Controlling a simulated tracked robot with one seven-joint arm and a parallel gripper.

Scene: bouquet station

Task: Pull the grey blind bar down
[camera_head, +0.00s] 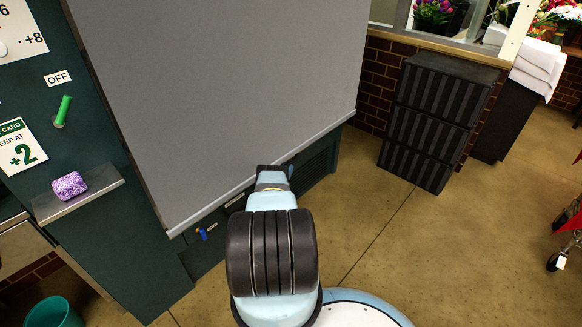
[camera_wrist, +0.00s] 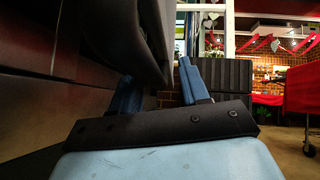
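The grey blind (camera_head: 230,80) hangs far down over the front of a dark green cabinet. Its thin grey bar (camera_head: 318,136) runs slantwise along the lower edge, a little above the cabinet's base. In the head view my gripper (camera_head: 273,170) is at the middle of this bar, its tips largely hidden by my wrist. In the wrist view my gripper (camera_wrist: 160,88) has its two blue fingers apart. A dark rounded shape (camera_wrist: 135,40) reaches down between them, with a gap to the right finger. I cannot tell whether either finger touches the bar.
A narrow shelf (camera_head: 80,195) with a purple patterned block (camera_head: 69,186) and a green lever (camera_head: 63,110) by an OFF label are at left. Dark striped crates (camera_head: 435,115) stand at right by the brick wall. A teal bin (camera_head: 52,314) is at lower left.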

